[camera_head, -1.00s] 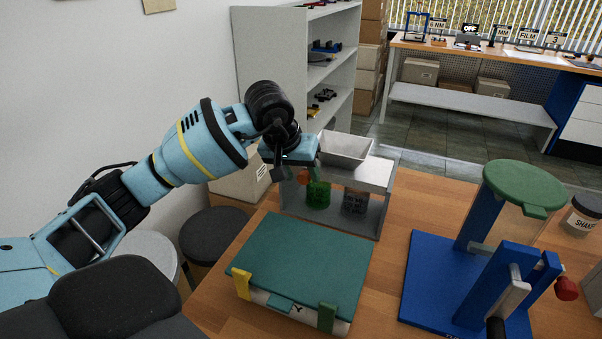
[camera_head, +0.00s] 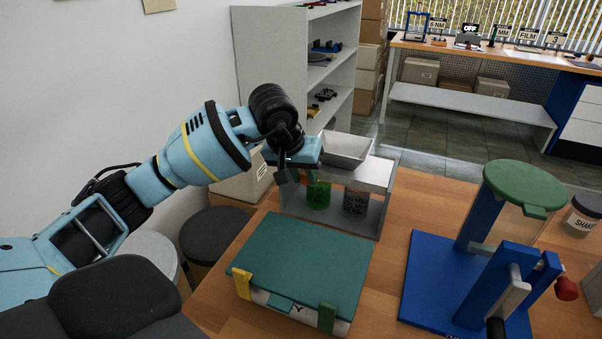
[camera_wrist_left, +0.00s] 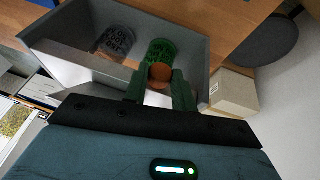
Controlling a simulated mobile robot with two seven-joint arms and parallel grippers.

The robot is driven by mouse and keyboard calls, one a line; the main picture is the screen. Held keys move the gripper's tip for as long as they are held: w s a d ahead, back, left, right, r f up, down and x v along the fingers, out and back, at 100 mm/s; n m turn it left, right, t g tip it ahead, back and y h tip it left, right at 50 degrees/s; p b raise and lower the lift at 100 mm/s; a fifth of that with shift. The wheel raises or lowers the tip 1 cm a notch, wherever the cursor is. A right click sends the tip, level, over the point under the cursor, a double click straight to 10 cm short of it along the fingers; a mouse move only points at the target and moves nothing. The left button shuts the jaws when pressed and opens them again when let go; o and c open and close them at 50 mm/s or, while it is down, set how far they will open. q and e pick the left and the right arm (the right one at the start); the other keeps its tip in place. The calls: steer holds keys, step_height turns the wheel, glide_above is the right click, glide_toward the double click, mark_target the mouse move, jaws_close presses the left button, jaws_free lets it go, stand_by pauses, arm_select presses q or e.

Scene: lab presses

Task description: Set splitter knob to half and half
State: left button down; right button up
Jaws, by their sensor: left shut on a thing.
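The splitter is a grey stand (camera_head: 375,178) with a light grey hopper tray (camera_head: 346,148) on top; the stand also shows in the wrist view (camera_wrist_left: 195,45). Its orange-red knob (camera_wrist_left: 160,73) is on the front, between the fingers of my left gripper (camera_wrist_left: 160,88). In the head view my left gripper (camera_head: 297,174) is at the stand's left side, shut on the knob and mostly hiding it. A green container (camera_head: 318,194) and a clear container with dark print (camera_head: 355,200) stand under the splitter. I cannot read the knob's setting. My right gripper is out of view.
A teal-lidded case (camera_head: 300,265) lies on the wooden table in front of the splitter. A blue press (camera_head: 440,280) with a green round top stands to the right.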

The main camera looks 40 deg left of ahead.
mark_target(327, 180)
arm_select(q)
steer(key=d, duration=0.2)
steer(key=w+d, duration=0.1)
steer(key=d, duration=0.2)
steer(key=shift+w+d, duration=0.15)
steer(key=shift+d, duration=0.1)
steer(key=c, duration=1.1)
jaws_free()
steer(key=shift+v, duration=3.95)
